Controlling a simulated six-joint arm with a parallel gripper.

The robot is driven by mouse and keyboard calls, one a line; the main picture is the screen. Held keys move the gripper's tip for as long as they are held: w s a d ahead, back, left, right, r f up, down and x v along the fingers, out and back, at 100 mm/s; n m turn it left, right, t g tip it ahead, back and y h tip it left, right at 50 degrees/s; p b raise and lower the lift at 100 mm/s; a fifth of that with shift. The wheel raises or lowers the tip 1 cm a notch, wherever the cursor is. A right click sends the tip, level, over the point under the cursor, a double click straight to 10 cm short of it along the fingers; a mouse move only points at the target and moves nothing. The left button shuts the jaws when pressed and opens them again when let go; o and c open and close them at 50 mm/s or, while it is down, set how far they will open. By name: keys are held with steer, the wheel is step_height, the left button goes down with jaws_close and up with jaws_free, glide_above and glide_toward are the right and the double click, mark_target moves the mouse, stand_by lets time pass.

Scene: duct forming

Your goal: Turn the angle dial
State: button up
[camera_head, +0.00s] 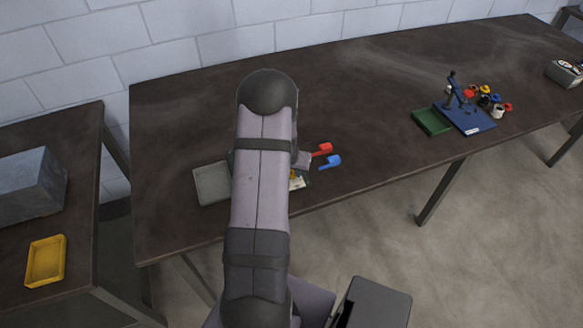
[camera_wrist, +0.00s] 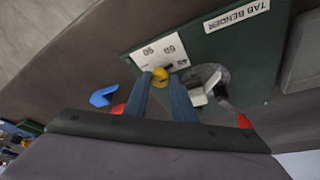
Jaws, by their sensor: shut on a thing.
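The tab bender is a dark green block (camera_wrist: 222,47) with a white "TAB BENDER" label, seen upside down in the wrist view. Its angle dial (camera_wrist: 160,74) is a small yellow knob beside a white scale plate (camera_wrist: 157,51) with printed numbers. My gripper (camera_wrist: 161,79) has its two blue-grey fingers on either side of the yellow dial and is shut on it. The dial's exact setting is too small to read. In the head view my arm hides most of the bender and the gripper.
A red handle (camera_head: 322,150) and a blue handle (camera_head: 331,162) stick out right of my arm. A grey tray (camera_head: 212,185) lies left of it. A green tray (camera_head: 431,122) and a blue stand (camera_head: 470,118) with several coloured pieces sit farther right. The table between is clear.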

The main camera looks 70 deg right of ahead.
steer(key=n+p, duration=0.1)
steer(key=p, duration=0.2)
steer(key=r+n+t+p, duration=0.1)
steer(key=p, duration=0.2)
steer(key=shift+s, duration=0.15)
steer(key=n+p, duration=0.2)
steer(key=p, duration=0.1)
steer(key=shift+d+f+n+t+p, duration=0.15)
steer(key=shift+f+n+t+p, duration=0.15)
steer(key=shift+f+t, duration=0.1)
steer(key=shift+n+y, duration=0.4)
steer(key=shift+n, duration=0.1)
steer(key=n, duration=0.2)
steer(key=n+t+y, duration=0.1)
steer(key=n, duration=0.2)
steer(key=shift+s+d+t, duration=0.2)
steer(key=shift+t, duration=0.1)
steer(key=n+y, duration=0.1)
steer(key=n, duration=0.2)
steer(key=shift+d+y, duration=0.15)
steer(key=shift+y, duration=0.15)
steer(key=shift+n+t+y+b, duration=0.3)
steer(key=shift+n+y+b, duration=0.2)
steer(key=shift+n+b, duration=0.6)
steer(key=shift+n, duration=0.3)
steer(key=o, duration=1)
